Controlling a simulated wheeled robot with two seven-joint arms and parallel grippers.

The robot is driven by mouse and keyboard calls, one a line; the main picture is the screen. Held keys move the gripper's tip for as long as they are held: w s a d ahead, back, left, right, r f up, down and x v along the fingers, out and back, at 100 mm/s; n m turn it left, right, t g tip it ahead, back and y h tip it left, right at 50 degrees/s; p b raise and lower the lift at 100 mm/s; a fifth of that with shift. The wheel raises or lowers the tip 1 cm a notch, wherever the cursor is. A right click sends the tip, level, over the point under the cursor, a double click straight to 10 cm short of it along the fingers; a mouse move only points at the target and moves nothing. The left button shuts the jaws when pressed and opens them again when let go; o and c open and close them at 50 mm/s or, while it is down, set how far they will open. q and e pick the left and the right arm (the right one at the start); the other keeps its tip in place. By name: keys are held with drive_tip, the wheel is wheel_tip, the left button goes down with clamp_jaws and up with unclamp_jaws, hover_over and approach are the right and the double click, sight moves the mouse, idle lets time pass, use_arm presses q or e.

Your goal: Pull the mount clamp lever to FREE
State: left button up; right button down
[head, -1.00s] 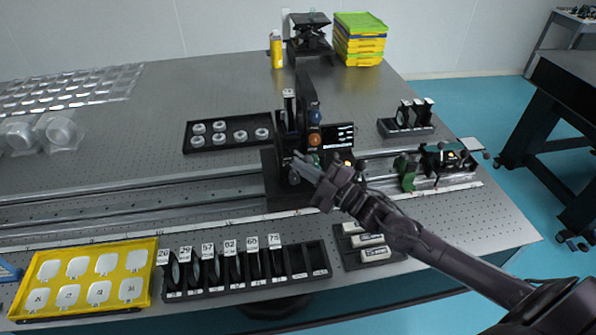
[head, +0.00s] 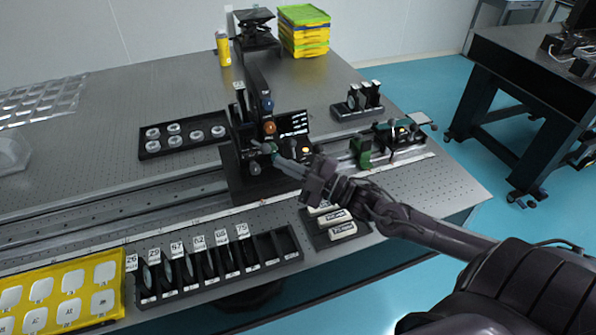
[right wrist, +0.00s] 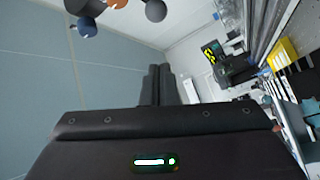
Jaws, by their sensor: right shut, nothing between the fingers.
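The dark upright mount (head: 240,137) stands on the rail and carries a blue knob (head: 267,104) and an orange knob (head: 269,128) on its right side. My right gripper (head: 270,151) is shut and empty, with its fingertips in front of the mount, just below the orange knob. I cannot tell whether they touch it. The clamp lever and its marking cannot be made out. In the right wrist view the shut fingers (right wrist: 159,86) point away, with the blue knob (right wrist: 87,27) and a dark ball (right wrist: 155,10) above and to the left. My left gripper is not in view.
A small lit display (head: 293,123) sits right of the mount. Green-bodied parts (head: 361,152) stand further right on the rail. In front are a black rack of numbered plates (head: 200,268) and a yellow tray (head: 115,268). A black tray of rings (head: 182,151) lies behind left.

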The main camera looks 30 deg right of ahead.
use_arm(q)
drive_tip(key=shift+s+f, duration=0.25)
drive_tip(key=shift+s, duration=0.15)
use_arm(e)
drive_tip(key=v, duration=0.2)
drive_tip(key=shift+s+d, duration=0.15)
drive_tip(key=shift+d, duration=0.2)
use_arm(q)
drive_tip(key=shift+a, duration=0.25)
